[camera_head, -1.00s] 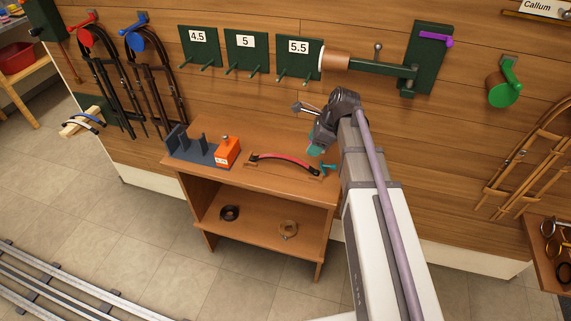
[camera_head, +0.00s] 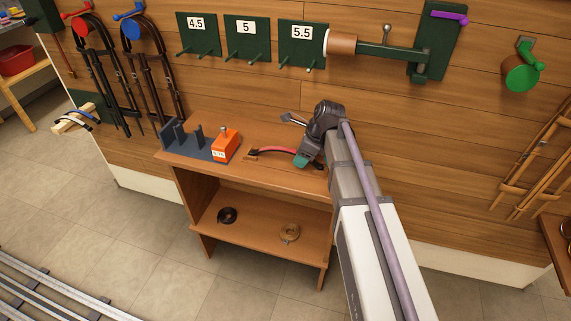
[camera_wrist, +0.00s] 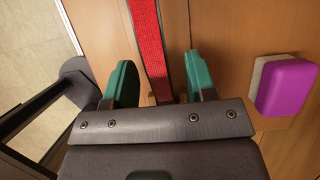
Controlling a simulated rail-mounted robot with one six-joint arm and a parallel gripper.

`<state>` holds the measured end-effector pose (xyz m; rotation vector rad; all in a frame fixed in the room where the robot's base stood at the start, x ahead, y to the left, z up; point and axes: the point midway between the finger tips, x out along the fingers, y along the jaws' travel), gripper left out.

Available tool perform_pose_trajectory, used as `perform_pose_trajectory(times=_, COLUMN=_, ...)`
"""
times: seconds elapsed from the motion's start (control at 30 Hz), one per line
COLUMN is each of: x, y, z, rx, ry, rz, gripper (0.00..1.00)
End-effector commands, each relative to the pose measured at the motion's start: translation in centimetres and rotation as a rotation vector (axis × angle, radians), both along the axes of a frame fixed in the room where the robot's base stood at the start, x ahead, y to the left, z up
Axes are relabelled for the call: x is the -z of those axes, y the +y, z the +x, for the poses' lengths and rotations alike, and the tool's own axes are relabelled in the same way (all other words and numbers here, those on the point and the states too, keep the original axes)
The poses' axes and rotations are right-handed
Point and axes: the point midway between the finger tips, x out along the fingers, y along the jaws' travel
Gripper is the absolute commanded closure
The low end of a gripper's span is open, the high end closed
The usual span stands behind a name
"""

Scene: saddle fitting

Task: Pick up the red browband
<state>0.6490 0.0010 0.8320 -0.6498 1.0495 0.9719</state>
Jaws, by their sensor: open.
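The red browband (camera_head: 273,151) lies on the bench top, curved, with a dark left end; its right part is hidden behind my gripper in the head view. In the wrist view the red band (camera_wrist: 149,48) runs from the top edge down between my two teal fingers. My gripper (camera_wrist: 160,82) is open, with one finger on each side of the band and gaps to both. In the head view my gripper (camera_head: 301,160) is low over the right part of the browband. I cannot tell how high the fingertips are above the bench.
A purple and beige block (camera_wrist: 286,87) lies right of my gripper in the wrist view.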

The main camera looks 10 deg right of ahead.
Motion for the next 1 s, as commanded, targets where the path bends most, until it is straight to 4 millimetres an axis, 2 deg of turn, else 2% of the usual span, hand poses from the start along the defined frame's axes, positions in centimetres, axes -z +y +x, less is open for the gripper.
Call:
perform_pose_trajectory(times=0.03, x=0.91, y=0.16, z=0.09, rx=0.0, ry=0.0, rz=0.0, gripper=0.49)
perform_pose_trajectory(times=0.23, x=0.43, y=0.18, z=0.08, rx=0.0, ry=0.0, rz=0.0, gripper=0.5)
perform_pose_trajectory(times=0.77, x=0.43, y=0.18, z=0.07, rx=0.0, ry=0.0, rz=0.0, gripper=1.0)
perform_pose_trajectory(times=1.0, x=0.38, y=0.17, z=0.06, rx=0.0, ry=0.0, rz=0.0, gripper=1.0)
